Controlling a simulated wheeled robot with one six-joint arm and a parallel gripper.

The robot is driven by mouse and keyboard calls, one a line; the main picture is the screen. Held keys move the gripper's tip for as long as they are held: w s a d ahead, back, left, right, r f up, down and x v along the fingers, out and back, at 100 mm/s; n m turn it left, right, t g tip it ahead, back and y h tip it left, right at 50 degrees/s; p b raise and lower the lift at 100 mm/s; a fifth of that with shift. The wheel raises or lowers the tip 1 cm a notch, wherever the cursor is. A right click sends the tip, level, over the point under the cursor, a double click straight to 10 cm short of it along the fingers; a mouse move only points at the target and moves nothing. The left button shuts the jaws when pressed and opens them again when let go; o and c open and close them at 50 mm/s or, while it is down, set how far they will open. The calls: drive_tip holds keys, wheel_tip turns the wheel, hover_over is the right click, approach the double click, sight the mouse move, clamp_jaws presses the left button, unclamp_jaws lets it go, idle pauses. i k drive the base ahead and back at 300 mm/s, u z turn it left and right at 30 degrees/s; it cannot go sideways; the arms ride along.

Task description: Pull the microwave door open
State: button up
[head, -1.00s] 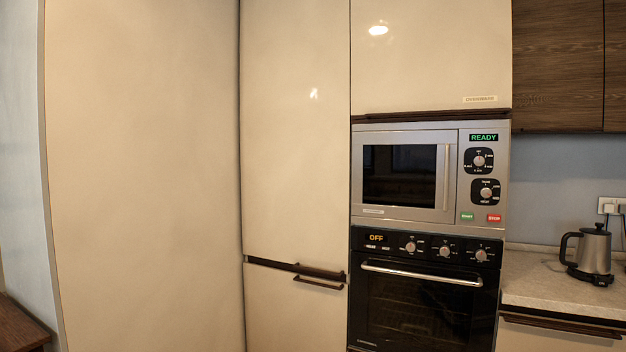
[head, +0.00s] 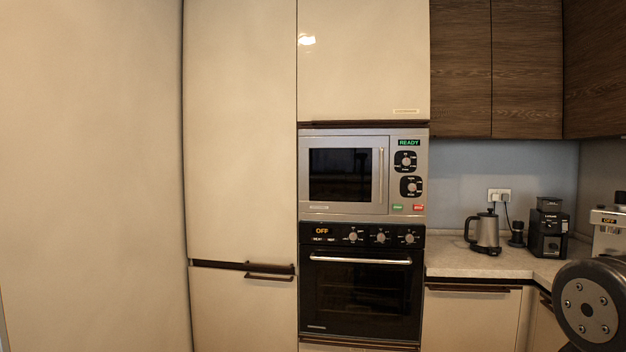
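The microwave (head: 362,172) is a silver built-in unit in the tall cabinet, right of the picture's middle. Its door (head: 343,208) has a dark window and looks shut. A vertical bar handle (head: 381,175) runs along the door's right edge. The control panel with dials and a green READY display (head: 409,142) is to the right of the handle. My gripper is not in view; only a dark rounded part of my arm shows at the lower right, well apart from the microwave.
A black oven (head: 361,295) with a horizontal handle sits below the microwave. A kettle (head: 487,233) and a black coffee grinder (head: 547,232) stand on the counter (head: 455,258) to the right. A tall cream cabinet (head: 240,140) is on the left.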

sight(338, 174)
drive_tip(key=u, duration=0.45)
drive_tip(key=i, duration=1)
drive_tip(key=u, duration=0.5)
drive_tip(key=i, duration=1)
drive_tip(key=z, duration=0.55)
drive_tip(key=i, duration=0.8)
drive_tip(key=z, duration=0.35)
